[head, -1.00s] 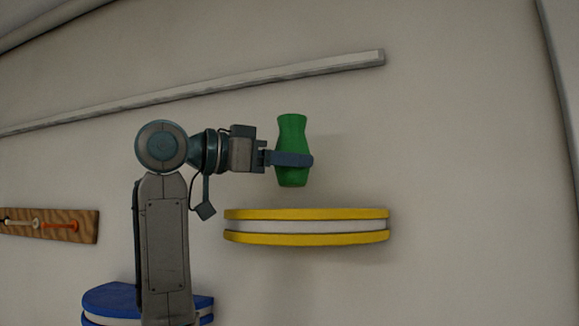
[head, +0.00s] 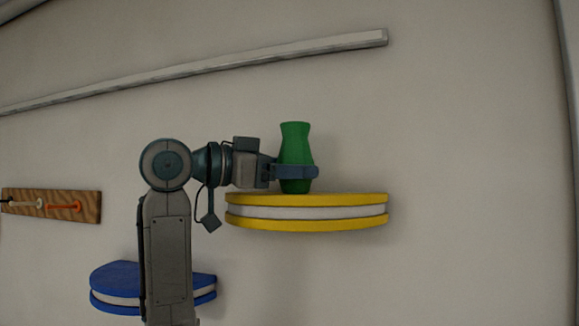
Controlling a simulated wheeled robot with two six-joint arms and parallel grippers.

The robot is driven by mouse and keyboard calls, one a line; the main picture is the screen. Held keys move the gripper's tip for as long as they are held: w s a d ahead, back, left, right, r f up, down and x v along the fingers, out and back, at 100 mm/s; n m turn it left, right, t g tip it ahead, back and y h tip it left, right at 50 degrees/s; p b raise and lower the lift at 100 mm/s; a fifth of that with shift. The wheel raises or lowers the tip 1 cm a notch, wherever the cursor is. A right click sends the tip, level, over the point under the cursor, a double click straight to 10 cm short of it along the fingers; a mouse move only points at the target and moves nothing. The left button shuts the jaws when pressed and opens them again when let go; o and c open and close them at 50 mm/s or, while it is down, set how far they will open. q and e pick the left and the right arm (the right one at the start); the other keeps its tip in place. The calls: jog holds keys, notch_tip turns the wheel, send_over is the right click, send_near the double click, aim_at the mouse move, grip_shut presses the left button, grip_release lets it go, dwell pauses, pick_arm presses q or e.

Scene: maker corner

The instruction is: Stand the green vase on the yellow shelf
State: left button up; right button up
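The green vase (head: 295,143) is upright at the yellow shelf (head: 345,198). Its base meets the shelf's top edge in the head view; I cannot tell whether it rests on the shelf or is just above or in front of it. My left gripper (head: 296,172) has its fingers around the lower part of the vase and is shut on it. The yellow shelf is a rounded wall shelf with a white band between two yellow layers. My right gripper is not in view.
A blue shelf (head: 118,275) is on the wall at lower left, partly behind my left arm. A wooden rack (head: 85,207) with pegs is at the far left. A long pale rail (head: 250,62) runs above. The yellow shelf's right part is clear.

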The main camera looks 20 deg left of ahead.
pick_arm(q)
jog(key=shift+o, duration=0.7)
jog(key=shift+a, duration=0.1)
jog(key=shift+r, duration=0.15)
jog(key=b+v, duration=0.6)
jog(key=v, duration=0.6)
